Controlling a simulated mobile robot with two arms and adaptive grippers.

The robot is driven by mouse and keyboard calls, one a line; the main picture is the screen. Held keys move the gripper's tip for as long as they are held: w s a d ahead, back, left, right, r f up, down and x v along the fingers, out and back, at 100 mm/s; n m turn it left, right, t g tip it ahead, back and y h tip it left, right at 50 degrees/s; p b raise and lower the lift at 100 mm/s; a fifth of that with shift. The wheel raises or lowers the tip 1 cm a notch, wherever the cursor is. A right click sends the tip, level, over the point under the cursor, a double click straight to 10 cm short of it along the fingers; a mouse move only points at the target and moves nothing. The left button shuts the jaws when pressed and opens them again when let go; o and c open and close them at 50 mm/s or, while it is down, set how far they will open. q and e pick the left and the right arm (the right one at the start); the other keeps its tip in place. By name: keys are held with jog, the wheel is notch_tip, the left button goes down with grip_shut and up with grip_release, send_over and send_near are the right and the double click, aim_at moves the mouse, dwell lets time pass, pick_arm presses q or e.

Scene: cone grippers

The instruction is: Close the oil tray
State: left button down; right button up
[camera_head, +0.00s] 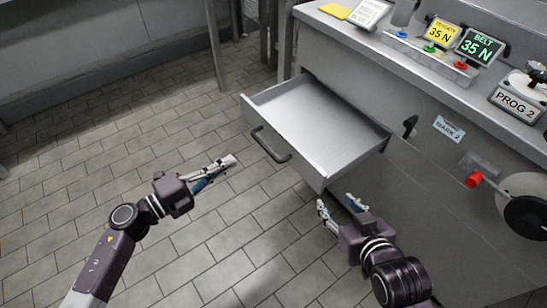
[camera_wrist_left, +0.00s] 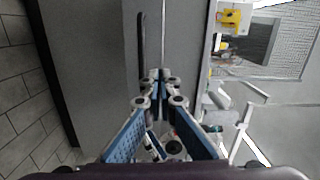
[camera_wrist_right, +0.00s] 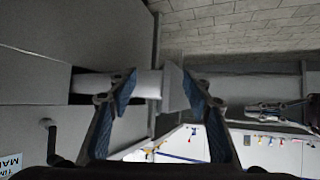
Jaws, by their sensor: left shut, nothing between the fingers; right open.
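The oil tray (camera_head: 320,112) is a grey metal drawer, pulled well out of the machine front and empty inside. Its front panel carries a dark bar handle (camera_head: 268,147). In the left wrist view the handle (camera_wrist_left: 141,50) stands just ahead of the fingertips. My left gripper (camera_head: 231,160) is shut and empty, in front of the tray and apart from the handle. My right gripper (camera_head: 337,202) is open and empty, beside the tray's near front corner. In the right wrist view the tray (camera_wrist_right: 112,86) shows side-on between and beyond the open fingers.
The machine body (camera_head: 365,90) stands behind the tray, with a small dark latch (camera_head: 410,126) right of the opening. A red-knobbed lever (camera_head: 474,181) and dark handwheel stick out at the right. Displays and buttons line the top. The tiled floor (camera_head: 110,160) to the left is clear.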

pick_arm(q)
jog(key=d+m, duration=0.1)
jog(key=m, duration=0.1)
jog(key=b, duration=0.2)
send_near(283, 137)
jog(key=w, duration=0.2)
jog(key=shift+g+h, duration=0.3)
jog(key=shift+g, duration=0.1)
jog(key=x, duration=0.5)
jog(key=shift+s+d+f, duration=0.15)
jog(key=shift+s+d, duration=0.1)
jog(key=shift+s, duration=0.1)
jog(key=shift+w+d+b, duration=0.25)
jog(key=shift+d+b, duration=0.1)
pick_arm(e)
jog(key=w+a+r+t+y, duration=0.1)
jog(key=w+r+t, duration=0.1)
jog(key=r, duration=0.4)
jog(key=w+a+r+t, duration=0.1)
jog(key=w+r+t, duration=0.1)
jog(key=r+t, duration=0.2)
jog(key=shift+a+r+t+y, duration=0.3)
jog(key=shift+r+y, duration=0.1)
jog(key=shift+r, duration=1.15)
pick_arm(q)
jog(key=shift+d, duration=0.1)
